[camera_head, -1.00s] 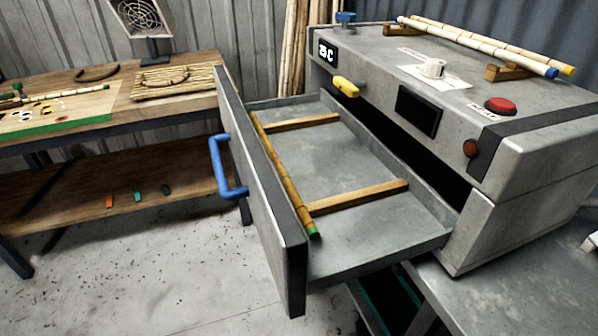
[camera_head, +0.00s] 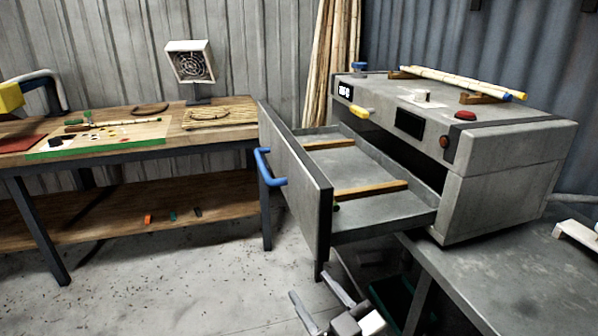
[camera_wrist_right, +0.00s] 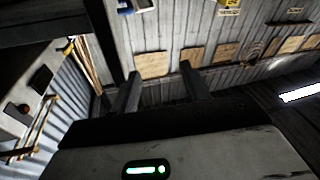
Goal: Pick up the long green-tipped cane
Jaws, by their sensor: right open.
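The grey drawer (camera_head: 375,214) of the heating machine stands open in the head view. The long green-tipped cane is almost wholly hidden behind the drawer's front panel; only a small green end (camera_head: 336,207) seems to show beside the near wooden rest. My right gripper (camera_head: 308,284) is open and empty, low in front of the drawer and below it. In the right wrist view its two fingers (camera_wrist_right: 160,72) are spread with nothing between them. My left gripper is not in view.
The blue drawer handle (camera_head: 264,170) juts out to the left. Blue- and yellow-tipped canes (camera_head: 465,82) lie on rests atop the grey machine (camera_head: 505,183). A workbench (camera_head: 150,145) at left bears a board with a green edge and a woven mat. The floor between is clear.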

